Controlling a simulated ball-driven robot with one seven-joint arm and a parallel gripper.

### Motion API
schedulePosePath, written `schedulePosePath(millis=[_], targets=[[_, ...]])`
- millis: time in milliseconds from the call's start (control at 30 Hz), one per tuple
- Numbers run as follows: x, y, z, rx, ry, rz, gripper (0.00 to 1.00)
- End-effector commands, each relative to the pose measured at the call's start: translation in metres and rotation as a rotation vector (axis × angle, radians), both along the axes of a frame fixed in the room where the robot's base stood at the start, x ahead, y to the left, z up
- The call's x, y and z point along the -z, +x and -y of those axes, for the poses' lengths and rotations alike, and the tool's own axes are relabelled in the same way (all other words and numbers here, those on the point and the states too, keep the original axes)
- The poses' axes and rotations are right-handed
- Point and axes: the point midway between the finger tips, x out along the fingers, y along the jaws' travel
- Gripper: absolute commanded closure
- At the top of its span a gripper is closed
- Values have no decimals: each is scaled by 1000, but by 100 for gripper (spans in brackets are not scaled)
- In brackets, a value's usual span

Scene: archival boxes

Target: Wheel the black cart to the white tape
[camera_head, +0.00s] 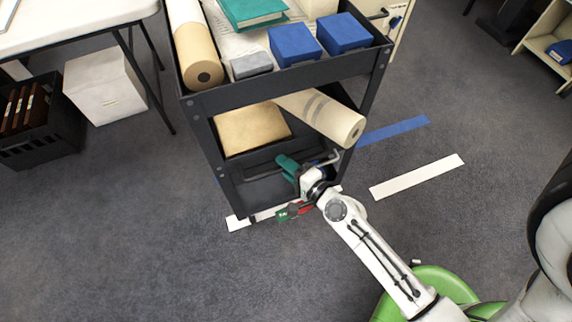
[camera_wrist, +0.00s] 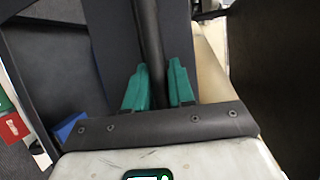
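The black cart (camera_head: 290,82) stands at the upper middle of the head view, with a loaded top shelf and lower shelf. My gripper (camera_head: 288,190) is at the cart's near lower side. In the wrist view its two green fingers (camera_wrist: 159,88) lie on either side of a dark bar (camera_wrist: 152,45) and appear closed on it; it looks like part of the cart. One white tape strip (camera_head: 416,177) lies on the floor to the right of the cart. Another white strip (camera_head: 238,223) shows at the cart's near foot, partly hidden by the cart and my gripper.
A blue tape strip (camera_head: 395,131) lies behind the white one at right. A white table (camera_head: 75,22), a white box (camera_head: 103,86) and a black crate (camera_head: 40,125) are at left. Shelving (camera_head: 540,42) is at upper right. Grey carpet in front is clear.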

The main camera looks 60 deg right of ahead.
Motion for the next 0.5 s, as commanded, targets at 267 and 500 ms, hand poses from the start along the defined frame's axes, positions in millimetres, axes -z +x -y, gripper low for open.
schedulePosePath(millis=[267,500], targets=[[1,-1,0,0,1,-2,56],[1,-3,-1,0,0,-2,56]])
